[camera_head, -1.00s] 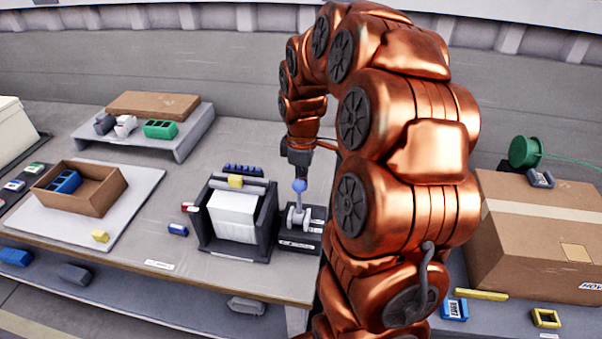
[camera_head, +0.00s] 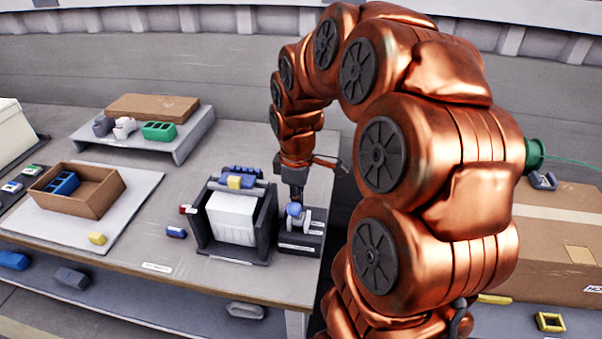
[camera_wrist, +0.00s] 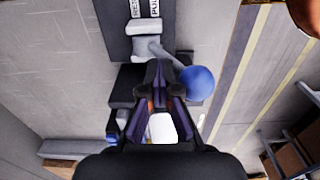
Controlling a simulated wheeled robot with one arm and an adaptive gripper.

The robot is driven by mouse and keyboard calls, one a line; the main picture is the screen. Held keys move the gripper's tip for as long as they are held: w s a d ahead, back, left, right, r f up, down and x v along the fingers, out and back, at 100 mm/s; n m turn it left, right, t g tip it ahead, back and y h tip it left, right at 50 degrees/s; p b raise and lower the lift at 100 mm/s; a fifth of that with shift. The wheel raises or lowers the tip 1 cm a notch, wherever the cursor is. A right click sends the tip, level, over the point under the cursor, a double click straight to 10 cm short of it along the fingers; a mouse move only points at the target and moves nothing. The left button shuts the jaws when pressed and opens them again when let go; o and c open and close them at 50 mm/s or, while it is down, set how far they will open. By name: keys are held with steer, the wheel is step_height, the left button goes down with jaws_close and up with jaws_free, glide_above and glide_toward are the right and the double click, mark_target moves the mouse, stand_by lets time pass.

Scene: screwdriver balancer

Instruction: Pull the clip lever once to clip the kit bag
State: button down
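The clip lever has a blue ball knob (camera_head: 293,209) and a grey shaft on a black base (camera_head: 300,243). It leans down toward the front of the table. In the wrist view the ball (camera_wrist: 197,82) is just right of my fingertips, and the grey shaft runs from its pivot to the ball. My gripper (camera_wrist: 158,66) has its fingers together with nothing seen between the tips; it is against or very near the lever, contact unclear. In the head view my gripper (camera_head: 294,197) is right above the ball. The white kit bag (camera_head: 232,217) stands in a black frame (camera_head: 262,232) left of the lever.
A cardboard tray (camera_head: 100,199) with a blue part is at left, and a raised shelf (camera_head: 187,141) is behind. Small blue and red parts lie left of the frame. A large box (camera_head: 545,245) stands at right.

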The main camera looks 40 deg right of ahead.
steer(key=w+d, duration=0.6)
steer(key=d, duration=0.1)
steer(key=shift+w+d, duration=0.25)
steer(key=shift+w, duration=0.05)
stand_by(0.7)
step_height(320, 180, up, 7)
steer(key=p, duration=0.2)
stand_by(0.4)
stand_by(0.4)
